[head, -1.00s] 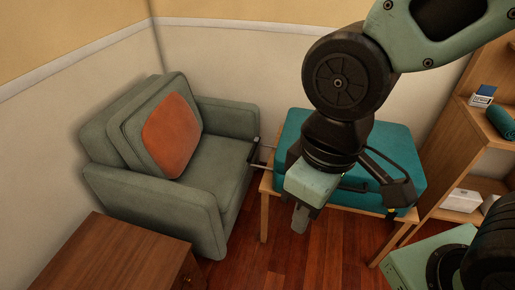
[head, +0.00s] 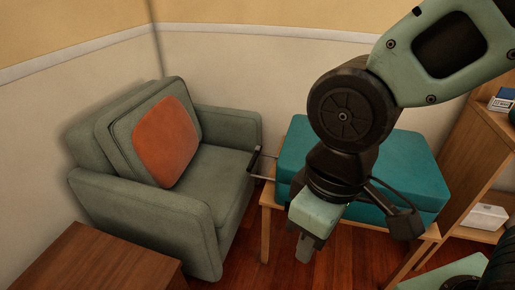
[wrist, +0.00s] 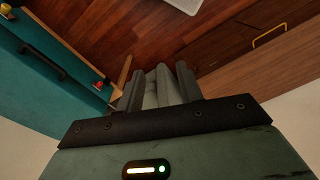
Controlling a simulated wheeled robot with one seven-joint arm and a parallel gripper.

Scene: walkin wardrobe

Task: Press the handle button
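A teal suitcase (head: 385,170) lies flat on a small wooden table (head: 266,218) in the head view. Its pulled-out handle (head: 254,160) points left on thin metal rods, with a dark grip beside the armchair. The button on it is too small to make out. My gripper (head: 303,248) points down in front of the suitcase, to the right of and nearer than the handle grip, apart from both. The suitcase (wrist: 28,95) fills the left side there, with a black side handle (wrist: 42,58). The pulled-out handle is not visible there.
A grey-green armchair (head: 225,165) with an orange cushion (head: 166,142) stands left of the handle, close to its grip. A brown wooden cabinet (head: 100,262) is at the front left. Shelves (head: 462,180) stand at the right. Some wooden floor (head: 245,268) is free between them.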

